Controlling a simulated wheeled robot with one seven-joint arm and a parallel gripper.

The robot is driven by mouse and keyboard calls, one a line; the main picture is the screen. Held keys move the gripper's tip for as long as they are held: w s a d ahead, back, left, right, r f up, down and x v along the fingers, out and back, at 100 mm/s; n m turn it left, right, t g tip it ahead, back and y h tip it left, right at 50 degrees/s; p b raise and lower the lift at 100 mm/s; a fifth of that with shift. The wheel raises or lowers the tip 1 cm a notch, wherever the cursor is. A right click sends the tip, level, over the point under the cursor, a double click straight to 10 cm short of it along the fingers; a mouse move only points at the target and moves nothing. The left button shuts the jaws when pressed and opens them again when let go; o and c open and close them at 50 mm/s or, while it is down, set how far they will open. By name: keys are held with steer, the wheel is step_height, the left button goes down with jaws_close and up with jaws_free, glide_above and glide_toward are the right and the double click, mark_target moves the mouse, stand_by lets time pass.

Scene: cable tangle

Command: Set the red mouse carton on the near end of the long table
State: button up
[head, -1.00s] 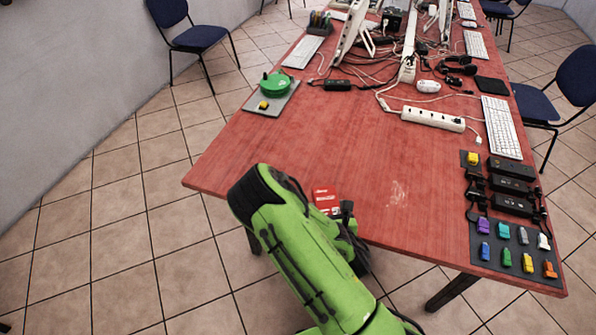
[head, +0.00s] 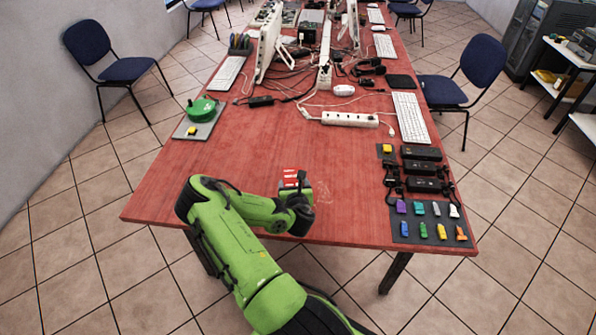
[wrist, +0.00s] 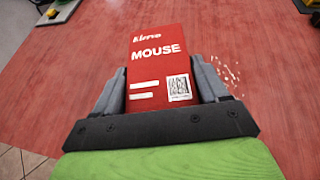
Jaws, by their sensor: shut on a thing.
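The red mouse carton (wrist: 158,68) is held between the two fingers of my gripper (wrist: 161,85) in the wrist view, with its "MOUSE" label and a square code facing the camera. In the head view the carton (head: 291,179) shows just beyond my gripper (head: 298,198), over the near end of the long table (head: 240,173). My green arm hides part of the gripper and carton there. I cannot tell whether the carton touches the tabletop.
The near middle of the table is clear. A mat with coloured plugs (head: 430,222) and black adapters (head: 422,170) lies at right. A green reel (head: 201,108) is at left. A white power strip (head: 350,119), keyboard (head: 410,117) and tangled cables lie farther back.

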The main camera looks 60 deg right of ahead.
steer(key=r+m+g+h, duration=0.1)
steer(key=m+g+h, duration=0.1)
glide_above(323, 205)
step_height(323, 205, down, 10)
steer(key=b, duration=0.7)
steer(key=shift+f, duration=0.1)
steer(key=shift+a, duration=0.1)
steer(key=o, duration=1.1)
